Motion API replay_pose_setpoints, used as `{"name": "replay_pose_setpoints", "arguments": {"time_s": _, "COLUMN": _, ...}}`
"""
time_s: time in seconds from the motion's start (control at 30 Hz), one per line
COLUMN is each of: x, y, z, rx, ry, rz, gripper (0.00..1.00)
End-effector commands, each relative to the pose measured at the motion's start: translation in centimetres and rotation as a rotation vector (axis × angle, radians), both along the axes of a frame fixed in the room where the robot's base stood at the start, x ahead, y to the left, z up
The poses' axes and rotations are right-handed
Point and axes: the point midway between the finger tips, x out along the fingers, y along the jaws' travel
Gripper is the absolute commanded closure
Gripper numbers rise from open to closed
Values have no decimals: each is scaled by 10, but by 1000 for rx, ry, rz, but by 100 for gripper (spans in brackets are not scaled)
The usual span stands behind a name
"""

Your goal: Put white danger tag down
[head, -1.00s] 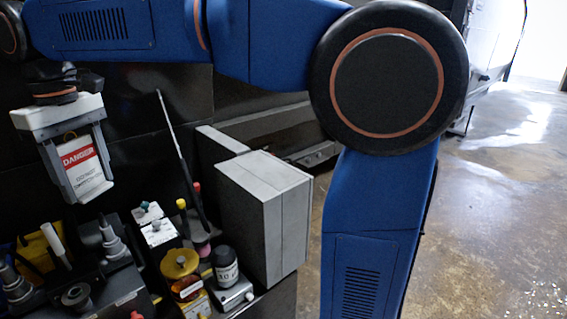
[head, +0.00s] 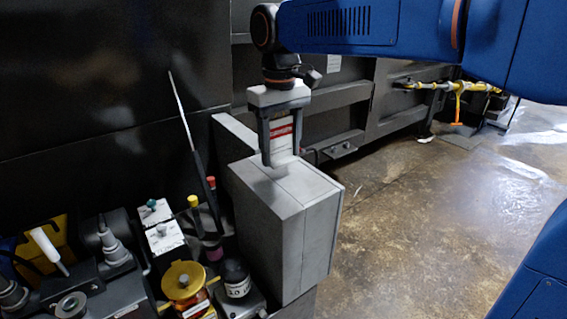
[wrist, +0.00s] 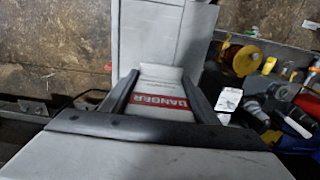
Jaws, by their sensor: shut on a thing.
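The white danger tag (head: 282,138) has a red band and hangs upright between the fingers of my gripper (head: 283,158). In the head view my gripper is in front of the dark machine wall, at the top of the grey box (head: 319,235); I cannot tell whether the tag touches the box. In the wrist view the tag (wrist: 160,98) shows its red DANGER band between the two dark fingers of my gripper (wrist: 160,85). My gripper is shut on the tag. Part of the tag is hidden by the near finger in the head view.
Open concrete floor (head: 420,210) lies to the right.

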Motion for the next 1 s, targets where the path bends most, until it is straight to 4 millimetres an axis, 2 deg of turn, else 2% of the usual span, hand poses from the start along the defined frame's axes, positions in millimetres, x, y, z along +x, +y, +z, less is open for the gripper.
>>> {"name": "replay_pose_setpoints", "arguments": {"time_s": 0.33, "x": 0, "y": 0, "z": -38, "rx": -1, "ry": 2, "rz": 0, "gripper": 67}}
{"name": "replay_pose_setpoints", "arguments": {"time_s": 0.73, "x": 0, "y": 0, "z": -44, "rx": -1, "ry": 1, "rz": 0, "gripper": 67}}
{"name": "replay_pose_setpoints", "arguments": {"time_s": 0.77, "x": 0, "y": 0, "z": -44, "rx": 0, "ry": 0, "rz": 0, "gripper": 41}}
{"name": "replay_pose_setpoints", "arguments": {"time_s": 0.8, "x": 0, "y": 0, "z": -43, "rx": 0, "ry": 0, "rz": 0, "gripper": 31}}
{"name": "replay_pose_setpoints", "arguments": {"time_s": 0.83, "x": 0, "y": 0, "z": -43, "rx": 0, "ry": 0, "rz": 0, "gripper": 27}}
{"name": "replay_pose_setpoints", "arguments": {"time_s": 1.0, "x": 0, "y": 0, "z": -43, "rx": 0, "ry": 0, "rz": 0, "gripper": 27}}
